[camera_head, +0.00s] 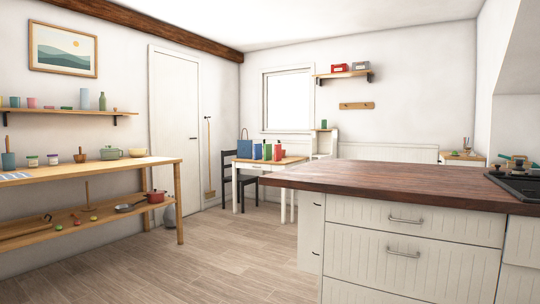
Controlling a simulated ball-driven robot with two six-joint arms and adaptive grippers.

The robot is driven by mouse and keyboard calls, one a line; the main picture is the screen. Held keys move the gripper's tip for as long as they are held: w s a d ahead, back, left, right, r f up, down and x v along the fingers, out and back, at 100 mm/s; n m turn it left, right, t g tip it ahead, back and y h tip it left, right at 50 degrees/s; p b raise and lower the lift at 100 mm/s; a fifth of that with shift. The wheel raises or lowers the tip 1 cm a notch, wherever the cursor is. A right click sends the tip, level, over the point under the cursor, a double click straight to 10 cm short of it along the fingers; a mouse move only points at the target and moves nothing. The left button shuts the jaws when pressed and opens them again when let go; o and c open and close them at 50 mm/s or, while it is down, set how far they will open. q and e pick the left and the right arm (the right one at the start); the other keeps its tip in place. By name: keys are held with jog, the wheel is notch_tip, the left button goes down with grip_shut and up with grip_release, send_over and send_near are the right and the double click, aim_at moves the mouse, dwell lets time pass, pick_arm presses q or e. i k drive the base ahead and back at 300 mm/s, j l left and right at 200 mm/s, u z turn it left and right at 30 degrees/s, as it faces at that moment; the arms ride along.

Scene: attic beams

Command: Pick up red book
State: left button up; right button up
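A small red upright item (278,152) that looks like a book stands on the small white-legged table (282,164) at the far wall, below the window. Beside it stand a green item (267,152) and a blue one (257,152), also book-like. They are too small to read any detail. Neither of my grippers shows in the head view.
A dark wood-topped counter (400,183) with white drawers fills the right foreground. A wooden bench (90,172) with pots runs along the left wall. A black chair (240,186) stands by the table. The plank floor (195,255) between is clear.

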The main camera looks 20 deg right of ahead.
aim_at(278, 147)
jog(key=i+l+z, duration=0.15)
jog(key=i, duration=0.6)
jog(key=i+u, duration=0.2)
jog(key=i, duration=0.55)
jog(key=i+u, duration=0.15)
jog(key=i, duration=0.55)
jog(key=i+l+u, duration=0.2)
jog(key=i, duration=0.55)
jog(key=i+z, duration=0.15)
jog(key=i, duration=0.4)
jog(key=i+j+z, duration=0.15)
jog(key=i, duration=0.35)
jog(key=i+l+z, duration=0.15)
jog(key=i+z, duration=1.05)
jog(key=z, duration=0.2)
jog(key=i+z, duration=0.35)
jog(key=i, duration=1.6)
jog(key=i+u, duration=0.25)
jog(key=i, duration=0.2)
jog(key=i+l+u, duration=0.25)
jog(key=i, duration=0.25)
jog(key=i+l+u, duration=0.1)
jog(key=i+u, duration=0.15)
jog(key=i, duration=0.2)
